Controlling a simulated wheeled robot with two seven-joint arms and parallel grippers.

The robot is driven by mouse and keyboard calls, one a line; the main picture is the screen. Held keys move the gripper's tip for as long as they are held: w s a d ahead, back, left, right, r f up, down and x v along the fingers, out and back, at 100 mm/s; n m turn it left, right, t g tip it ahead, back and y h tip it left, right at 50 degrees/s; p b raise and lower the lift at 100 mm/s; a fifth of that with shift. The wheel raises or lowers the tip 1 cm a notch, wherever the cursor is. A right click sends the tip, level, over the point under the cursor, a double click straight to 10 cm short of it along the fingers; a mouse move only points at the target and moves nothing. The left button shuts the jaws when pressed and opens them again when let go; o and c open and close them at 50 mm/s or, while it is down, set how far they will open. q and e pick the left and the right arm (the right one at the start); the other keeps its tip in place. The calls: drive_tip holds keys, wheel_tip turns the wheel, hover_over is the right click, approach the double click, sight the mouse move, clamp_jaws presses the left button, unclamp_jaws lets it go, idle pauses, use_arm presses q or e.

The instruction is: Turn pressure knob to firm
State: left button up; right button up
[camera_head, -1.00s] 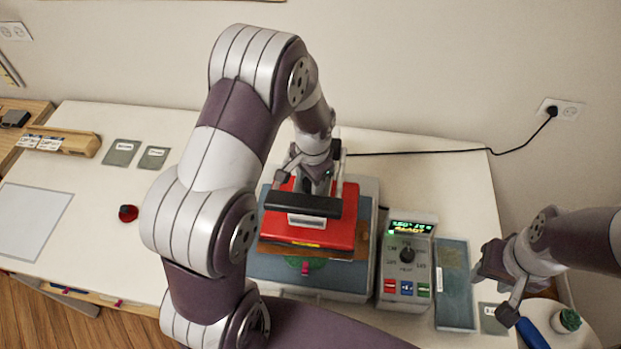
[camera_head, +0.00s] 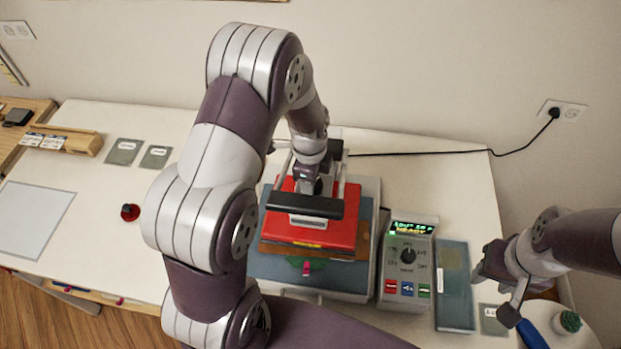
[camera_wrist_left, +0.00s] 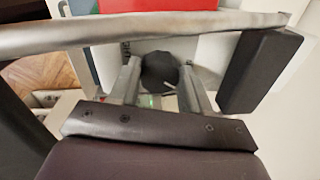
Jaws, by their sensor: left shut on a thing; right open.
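The pressure knob (camera_wrist_left: 160,72) is dark and round with a pale pointer line, and sits between the two fingers of my left gripper (camera_wrist_left: 158,85) in the left wrist view. The fingers are shut on it from both sides. In the head view my left gripper (camera_head: 308,183) reaches down behind the black handle of the red heat press (camera_head: 312,232), and the knob is hidden there. Small lettering beside the knob is too blurred to read. My right gripper (camera_head: 497,290) is open and empty at the right end of the table.
A control box (camera_head: 393,300) with a lit display, a dial (camera_head: 407,256) and coloured buttons stands right of the press. A blue-grey slab (camera_head: 455,300) lies beside it. A metal bar and black handle cross close to my left gripper in the wrist view.

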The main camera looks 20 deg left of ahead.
use_arm(q)
drive_tip(key=m, duration=0.1)
drive_tip(key=m+b, duration=0.1)
drive_tip(key=shift+s+f+m, duration=0.15)
drive_tip(key=shift+f+m, duration=0.2)
drive_tip(key=shift+m, duration=0.05)
drive_tip(key=m+b, duration=0.1)
drive_tip(key=m, duration=0.1)
drive_tip(key=shift+m, duration=0.4)
drive_tip(key=m+b, duration=0.3)
drive_tip(key=m, duration=0.2)
drive_tip(key=shift+w+f+h+b, duration=0.1)
drive_tip(key=shift+w+h+b, duration=0.1)
drive_tip(key=shift+h+b, duration=0.15)
drive_tip(key=shift+m+g+b, duration=0.3)
drive_tip(key=shift+m+b, duration=0.15)
drive_tip(key=shift+m, duration=0.15)
drive_tip(key=m+b, duration=0.1)
drive_tip(key=b, duration=0.2)
drive_tip(key=m+b, duration=0.2)
drive_tip(key=b, duration=0.2)
drive_tip(key=shift+w+d+f+m, duration=0.1)
drive_tip(key=shift+w+f+m, duration=0.05)
drive_tip(key=shift+m, duration=0.15)
drive_tip(key=shift+r+m+b, duration=0.3)
drive_tip(key=shift+r+b, duration=0.05)
drive_tip(key=shift+b, duration=0.45)
drive_tip(key=o, duration=1.1)
drive_tip(key=shift+r, duration=0.15)
drive_tip(key=shift+c, duration=0.2)
